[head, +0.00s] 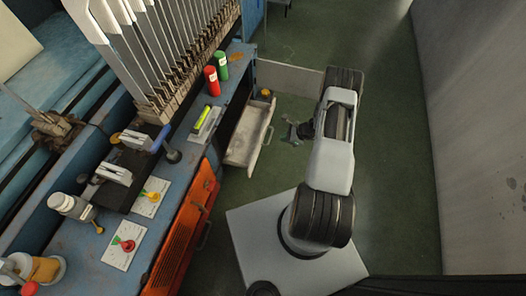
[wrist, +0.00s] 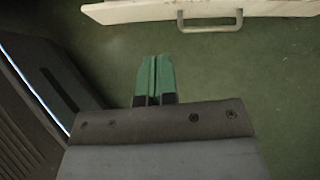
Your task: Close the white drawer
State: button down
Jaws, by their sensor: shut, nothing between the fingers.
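The white drawer (head: 246,134) is pulled out from the blue bench in the head view, and its inside shows. Its front edge and grey bar handle (wrist: 211,29) cross the top of the wrist view. My gripper (head: 291,134) is to the right of the drawer front in the head view, with a gap between them. In the wrist view its green fingers (wrist: 155,62) are together and empty, pointing toward the drawer front, left of the handle and apart from it.
The blue bench (head: 70,252) carries a red can (head: 212,81), a green can (head: 221,67) and cards with coloured pieces. An orange front (head: 184,232) with a handle is nearer me. Green floor (head: 385,80) is clear toward the grey wall (head: 470,130).

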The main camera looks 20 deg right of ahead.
jog(key=w+a+f+m+b, duration=0.1)
jog(key=w+a+f+b, duration=0.4)
jog(key=a+f, duration=0.3)
jog(key=shift+w+a+f, duration=0.25)
jog(key=shift+f, duration=1.3)
